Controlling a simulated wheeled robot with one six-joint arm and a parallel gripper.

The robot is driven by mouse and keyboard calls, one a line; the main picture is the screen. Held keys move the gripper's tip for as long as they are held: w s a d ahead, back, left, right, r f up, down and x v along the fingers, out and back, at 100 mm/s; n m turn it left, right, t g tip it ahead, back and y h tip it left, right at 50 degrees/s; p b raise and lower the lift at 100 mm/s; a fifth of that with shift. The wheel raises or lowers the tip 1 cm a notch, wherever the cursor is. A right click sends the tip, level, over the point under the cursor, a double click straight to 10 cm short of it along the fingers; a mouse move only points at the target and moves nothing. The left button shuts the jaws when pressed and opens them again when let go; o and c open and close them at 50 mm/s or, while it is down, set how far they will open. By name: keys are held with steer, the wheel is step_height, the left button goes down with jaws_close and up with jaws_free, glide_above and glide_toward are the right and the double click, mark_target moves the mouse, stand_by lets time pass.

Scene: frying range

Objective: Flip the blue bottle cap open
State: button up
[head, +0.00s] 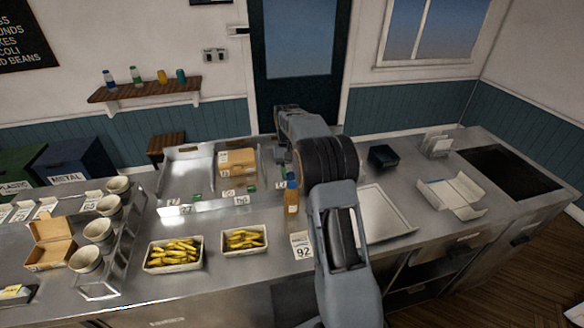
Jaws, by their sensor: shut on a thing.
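An amber bottle (291,199) with a blue cap (291,178) stands upright on the steel counter, left of my arm in the head view. My gripper (287,169) points down at the bottle's top and is shut on the cap. The fingertips are small and partly hidden by my arm, so their exact hold is unclear. The cap looks to be on the bottle; whether its lid is lifted cannot be seen.
Two trays of fries (174,268) stand left of the bottle, and a number card 92 (302,246) stands in front. A metal tray (408,226) lies to the right. A cardboard box (236,172) sits behind. Free steel counter shows at the front.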

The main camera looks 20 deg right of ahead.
steer(key=shift+w+d+f+g, duration=0.1)
steer(key=shift+w+g, duration=0.3)
steer(key=shift+g, duration=0.8)
steer(key=shift+y, duration=0.3)
steer(key=o, duration=0.9)
steer(key=shift+w, duration=0.1)
steer(key=shift+r, duration=0.35)
step_height(320, 180, up, 2)
steer(key=shift+r, duration=0.25)
steer(key=s+a+r+b, duration=0.2)
steer(key=s+r+b, duration=0.1)
steer(key=s+r, duration=0.7)
steer(key=s, duration=0.3)
steer(key=shift+s+a, duration=0.35)
steer(key=shift+s, duration=0.05)
